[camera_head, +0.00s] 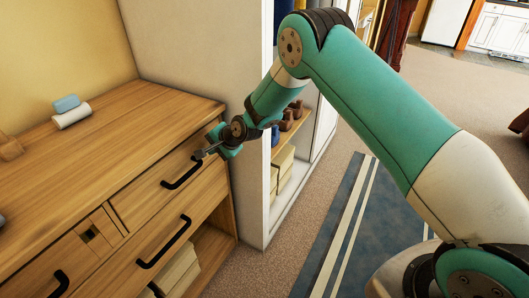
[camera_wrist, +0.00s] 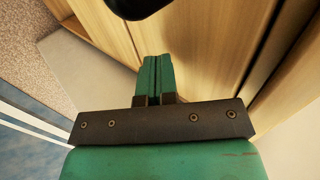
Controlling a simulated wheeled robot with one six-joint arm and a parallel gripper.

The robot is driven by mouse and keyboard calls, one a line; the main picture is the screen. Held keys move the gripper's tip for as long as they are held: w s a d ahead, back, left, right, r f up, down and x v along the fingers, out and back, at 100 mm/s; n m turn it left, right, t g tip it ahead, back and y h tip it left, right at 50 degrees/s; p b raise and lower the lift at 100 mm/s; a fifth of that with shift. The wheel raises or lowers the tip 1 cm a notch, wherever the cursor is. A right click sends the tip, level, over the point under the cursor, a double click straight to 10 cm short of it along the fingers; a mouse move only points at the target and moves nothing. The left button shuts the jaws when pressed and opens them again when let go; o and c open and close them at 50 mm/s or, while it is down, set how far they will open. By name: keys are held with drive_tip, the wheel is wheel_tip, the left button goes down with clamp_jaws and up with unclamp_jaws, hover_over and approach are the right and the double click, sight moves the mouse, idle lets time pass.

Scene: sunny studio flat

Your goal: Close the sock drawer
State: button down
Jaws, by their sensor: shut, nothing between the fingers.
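A wooden dresser (camera_head: 120,115) stands at the left in the head view, with several drawer fronts and black bar handles. The upper right drawer front (camera_head: 150,195) has a handle (camera_head: 182,173); a wider front (camera_head: 190,215) below has another handle (camera_head: 165,243). No label shows which is the sock drawer, and I cannot tell how far any drawer stands out. My gripper (camera_head: 203,153) is shut and empty near the upper right handle; contact is unclear. In the wrist view its green fingers (camera_wrist: 154,75) are together before wood, with a dark rounded handle-like part (camera_wrist: 138,4) beyond.
A blue-and-white rolled item (camera_head: 70,111) lies on the dresser top. A pale wall panel (camera_head: 245,150) and a shelf unit (camera_head: 290,150) stand to the right of the dresser. A blue striped rug (camera_head: 345,240) lies on the carpet. The dresser has an open lower compartment (camera_head: 212,250).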

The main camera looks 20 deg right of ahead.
drive_tip(key=s+d+f+v, duration=0.1)
drive_tip(key=v, duration=1)
drive_tip(key=s+a+r+n+g+p, duration=0.1)
drive_tip(key=s+r+n+g+p, duration=0.1)
drive_tip(key=s+r+n, duration=0.5)
drive_tip(key=s+a+r+n+g+p, duration=0.2)
drive_tip(key=s+r, duration=0.8)
drive_tip(key=r, duration=0.2)
drive_tip(key=s+d+r+n+g+h+p, duration=0.1)
drive_tip(key=s+r+n, duration=0.2)
drive_tip(key=s, duration=0.6)
drive_tip(key=s+d+r+n+g+p, duration=0.2)
drive_tip(key=s+r+n, duration=0.2)
drive_tip(key=s, duration=0.5)
drive_tip(key=shift+s+r+n+h, duration=0.35)
drive_tip(key=shift+n+h, duration=0.05)
drive_tip(key=shift+n, duration=0.2)
drive_tip(key=shift+d, duration=0.1)
